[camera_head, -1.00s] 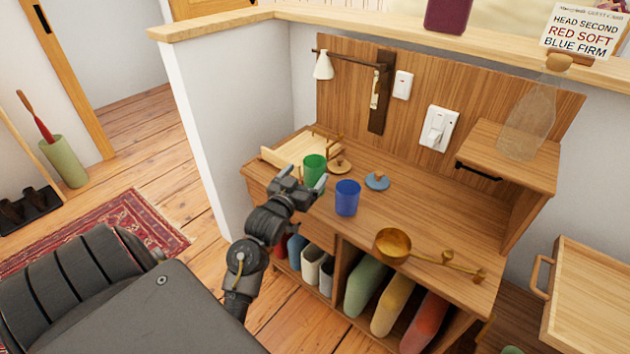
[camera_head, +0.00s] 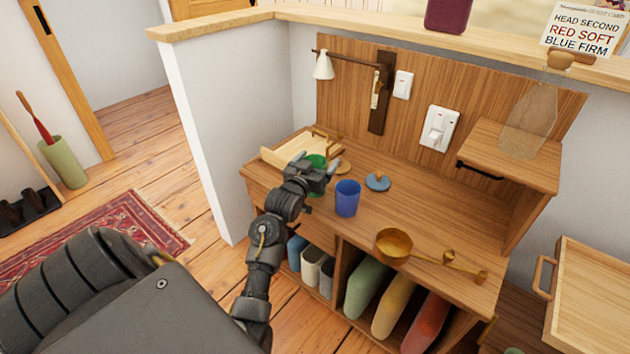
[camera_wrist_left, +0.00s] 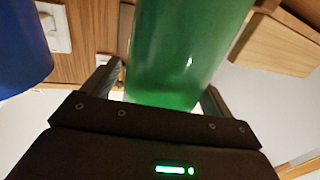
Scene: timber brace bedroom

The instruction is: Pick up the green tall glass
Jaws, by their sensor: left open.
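The green tall glass (camera_head: 318,160) stands on the wooden desk at its left part, mostly hidden behind my left gripper in the head view. In the left wrist view the green glass (camera_wrist_left: 185,50) is large and close, between the two fingers. My left gripper (camera_head: 316,168) is open, with a finger on each side of the glass. I cannot tell whether either finger touches it. My right gripper is not in view.
A blue glass (camera_head: 347,198) stands close to the right of the gripper. A blue lid (camera_head: 377,182) lies behind it. A wooden tray (camera_head: 290,151) lies behind the green glass. A lamp (camera_head: 323,66) hangs above.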

